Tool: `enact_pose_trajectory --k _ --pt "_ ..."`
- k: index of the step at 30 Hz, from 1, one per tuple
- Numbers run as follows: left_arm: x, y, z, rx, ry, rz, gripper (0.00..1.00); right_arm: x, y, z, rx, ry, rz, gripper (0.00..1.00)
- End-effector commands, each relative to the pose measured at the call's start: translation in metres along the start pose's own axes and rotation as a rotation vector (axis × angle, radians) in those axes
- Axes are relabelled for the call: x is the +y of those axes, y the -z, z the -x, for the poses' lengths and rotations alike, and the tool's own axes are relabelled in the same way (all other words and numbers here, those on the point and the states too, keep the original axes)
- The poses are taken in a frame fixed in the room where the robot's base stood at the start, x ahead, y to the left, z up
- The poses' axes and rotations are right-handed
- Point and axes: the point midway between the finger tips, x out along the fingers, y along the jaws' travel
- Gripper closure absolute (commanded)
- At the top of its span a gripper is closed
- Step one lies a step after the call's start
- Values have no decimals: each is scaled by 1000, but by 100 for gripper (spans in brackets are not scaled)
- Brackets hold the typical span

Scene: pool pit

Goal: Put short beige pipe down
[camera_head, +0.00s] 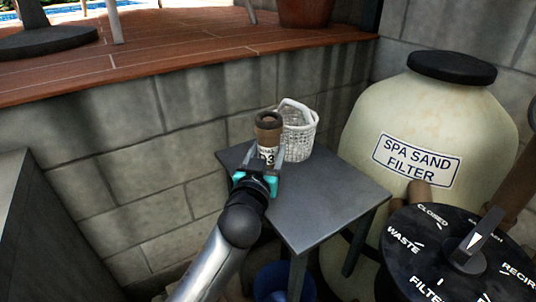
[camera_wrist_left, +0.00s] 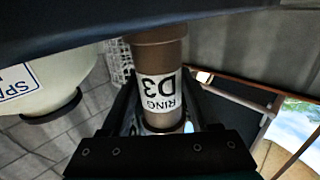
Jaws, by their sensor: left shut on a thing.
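The short beige pipe (camera_head: 268,127) looks brownish, with a wider collar at its top and a white label. It stands about upright at the far left part of the small grey table (camera_head: 322,208); I cannot tell whether its foot touches the top. My left gripper (camera_head: 264,165) is shut on the pipe. In the left wrist view the pipe (camera_wrist_left: 161,52) sits between the fingers of my left gripper (camera_wrist_left: 161,110), and its label reads "RING D3". My right gripper is not in view.
A white wicker basket (camera_head: 298,131) stands just right of the pipe at the table's back. A large sand filter tank (camera_head: 425,125) and a black valve dial (camera_head: 460,255) are at the right. A blue bucket (camera_head: 273,281) is below. The table's middle and front are clear.

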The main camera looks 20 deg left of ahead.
Motion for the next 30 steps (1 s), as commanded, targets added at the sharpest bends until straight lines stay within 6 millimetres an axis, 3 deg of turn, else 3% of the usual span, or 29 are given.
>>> enact_pose_trajectory --k 11,12,20,30 --pt "0 -1 0 4 0 1 88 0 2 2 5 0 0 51" --pt "0 -3 0 1 0 1 36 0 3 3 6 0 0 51" --pt "0 -2 0 1 0 0 9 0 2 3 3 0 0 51" --pt "0 1 0 1 0 -1 9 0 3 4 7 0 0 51"
